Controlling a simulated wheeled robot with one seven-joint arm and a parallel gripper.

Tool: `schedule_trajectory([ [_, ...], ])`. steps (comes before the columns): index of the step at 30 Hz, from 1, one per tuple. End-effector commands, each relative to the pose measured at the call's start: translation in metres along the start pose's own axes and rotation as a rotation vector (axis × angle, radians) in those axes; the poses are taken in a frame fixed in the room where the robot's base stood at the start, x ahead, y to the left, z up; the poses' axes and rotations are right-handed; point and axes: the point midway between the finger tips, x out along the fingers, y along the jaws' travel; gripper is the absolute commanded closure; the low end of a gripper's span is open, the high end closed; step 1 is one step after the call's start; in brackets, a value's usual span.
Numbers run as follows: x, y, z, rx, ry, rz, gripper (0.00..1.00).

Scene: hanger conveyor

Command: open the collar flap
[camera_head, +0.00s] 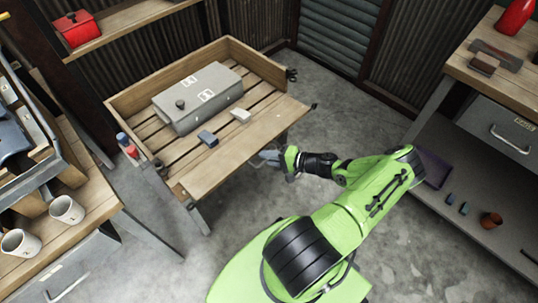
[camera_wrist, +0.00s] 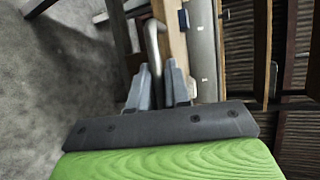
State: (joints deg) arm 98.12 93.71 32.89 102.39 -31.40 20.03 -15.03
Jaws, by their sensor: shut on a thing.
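The wooden collar (camera_head: 122,108) is a slatted box on legs at the left centre of the head view. Its front board, the flap (camera_head: 235,155), shows its broad face along the near side; I cannot tell how far it is tilted. My gripper (camera_head: 268,156) is at the flap's near edge, right of its middle. In the wrist view my gripper (camera_wrist: 158,82) is shut on a bent grey metal handle (camera_wrist: 153,42) beside the wooden board (camera_wrist: 174,45). The fingers hide the handle's lower end.
A grey case (camera_head: 197,97), a dark blue block (camera_head: 208,138) and a pale block (camera_head: 240,115) sit inside the collar. A bench with white mugs (camera_head: 67,209) stands left, and a workbench (camera_head: 480,75) stands right. The concrete floor (camera_head: 340,115) between is clear.

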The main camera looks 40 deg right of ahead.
Motion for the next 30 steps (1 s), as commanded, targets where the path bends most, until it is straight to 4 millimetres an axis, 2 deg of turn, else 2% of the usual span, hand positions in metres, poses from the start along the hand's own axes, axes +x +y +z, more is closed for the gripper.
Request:
schedule_trajectory([
  [1,-0.001,-0.007,0.000,0.002,0.001,0.010,1.00],
  [12,-0.001,-0.004,-0.001,0.009,0.004,0.023,1.00],
  [13,-0.001,-0.004,-0.001,0.009,0.004,0.023,0.80],
  [17,-0.001,-0.004,-0.001,0.009,0.003,0.023,0.62],
  [26,-0.003,-0.005,-0.001,0.009,0.003,0.022,0.62],
  [30,-0.027,-0.006,-0.001,0.009,0.007,0.024,0.62],
])
